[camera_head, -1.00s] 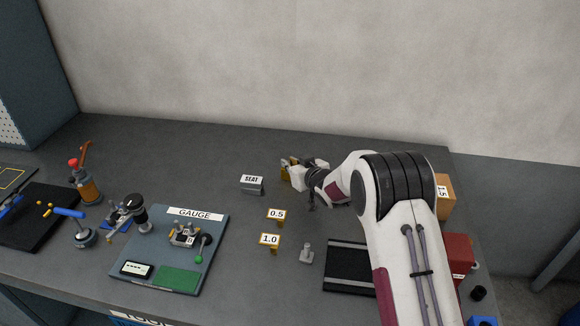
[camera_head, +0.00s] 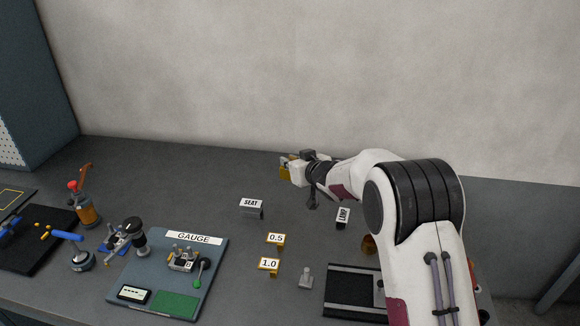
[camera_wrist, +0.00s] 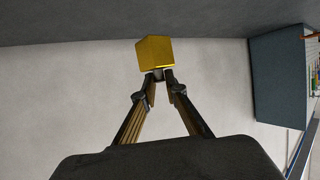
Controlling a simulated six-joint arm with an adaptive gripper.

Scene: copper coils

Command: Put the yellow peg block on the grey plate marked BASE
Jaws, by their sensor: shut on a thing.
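The yellow peg block (camera_wrist: 155,52) is at the fingertips in the wrist view, pinched between the two fingers. The fingers partly hide the block in the head view. I cannot make out a grey plate marked BASE in either view; my arm covers much of the right side.
A grey board marked GAUGE (camera_head: 168,278) lies at the left front. A SEAT block (camera_head: 251,208) and small 0.5 (camera_head: 275,240) and 1.0 (camera_head: 268,266) stands lie mid-bench. A small grey part (camera_head: 306,278) and a dark tray (camera_head: 352,296) are nearer the front.

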